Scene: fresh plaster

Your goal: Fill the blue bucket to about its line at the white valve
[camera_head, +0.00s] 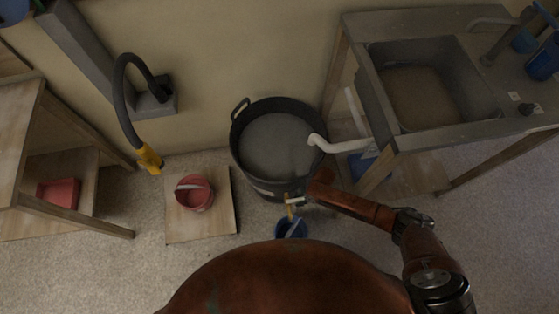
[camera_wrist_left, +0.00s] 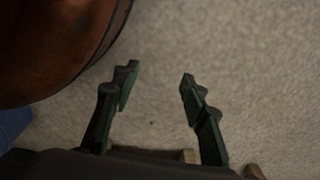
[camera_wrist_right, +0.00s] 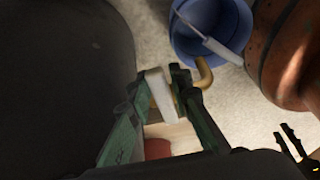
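The blue bucket (camera_head: 285,235) stands on the floor under the brass spout (camera_head: 290,212) of the black tub (camera_head: 240,150). Its white handle (camera_wrist_right: 208,36) crosses its opening in the right wrist view; I cannot make out its line or water level. The white valve (camera_head: 296,201) sits above the spout, low on the tub's front. In the right wrist view, the white valve (camera_wrist_right: 159,94) fills the gap between the fingers of my right gripper (camera_wrist_right: 161,82), which look closed on it. My left gripper (camera_wrist_left: 159,72) is open and empty above bare floor.
A red bucket (camera_head: 194,196) stands on a wooden board (camera_head: 224,228) left of the tub. A white pipe (camera_head: 340,146) runs from the sink bench (camera_head: 440,135) over the tub. A yellow-ended hose (camera_head: 122,92) hangs on the wall. Bare floor lies at the lower left and right.

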